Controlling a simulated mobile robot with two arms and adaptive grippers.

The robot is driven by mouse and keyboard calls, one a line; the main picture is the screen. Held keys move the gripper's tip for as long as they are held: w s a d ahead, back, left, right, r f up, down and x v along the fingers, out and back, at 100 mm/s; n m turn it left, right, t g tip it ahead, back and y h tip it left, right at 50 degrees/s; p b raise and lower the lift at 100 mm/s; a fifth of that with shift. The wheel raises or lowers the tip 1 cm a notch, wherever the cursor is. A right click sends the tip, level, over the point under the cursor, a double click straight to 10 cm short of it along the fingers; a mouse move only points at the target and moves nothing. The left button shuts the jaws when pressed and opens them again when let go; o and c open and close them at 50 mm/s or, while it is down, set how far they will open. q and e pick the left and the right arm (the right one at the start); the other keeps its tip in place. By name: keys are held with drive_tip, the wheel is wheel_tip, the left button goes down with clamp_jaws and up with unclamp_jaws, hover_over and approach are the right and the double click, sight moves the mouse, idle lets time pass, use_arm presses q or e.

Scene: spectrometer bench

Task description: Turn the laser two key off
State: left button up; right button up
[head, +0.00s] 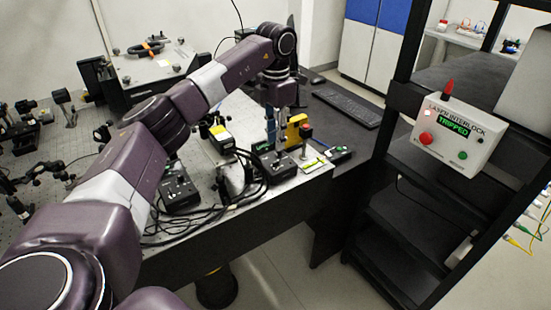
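Two dark controller boxes stand near the front edge of the optical bench. One controller box (178,190) is at the left and the other controller box (274,163) is at the right. I cannot read which is laser two, and the key is too small to make out. My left arm reaches across the bench from the left. My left gripper (272,122) points down above and behind the right box; its fingers are small and I cannot tell whether they are open or shut. My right gripper is not in view.
A laser interlock box (456,135) reading "TRIPPED" hangs on the black rack at right. Black cables (225,198) loop along the bench edge. A yellow device (296,131) stands beside my gripper. A keyboard (345,104) lies behind. Optics crowd the bench's left side.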

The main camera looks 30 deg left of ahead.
sight(276, 162)
use_arm(q)
wheel_tip(276, 162, down, 6)
drive_tip(key=shift+f+p, duration=0.1)
drive_tip(key=shift+p, duration=0.7)
drive_tip(key=shift+f, duration=0.65)
clamp_jaws()
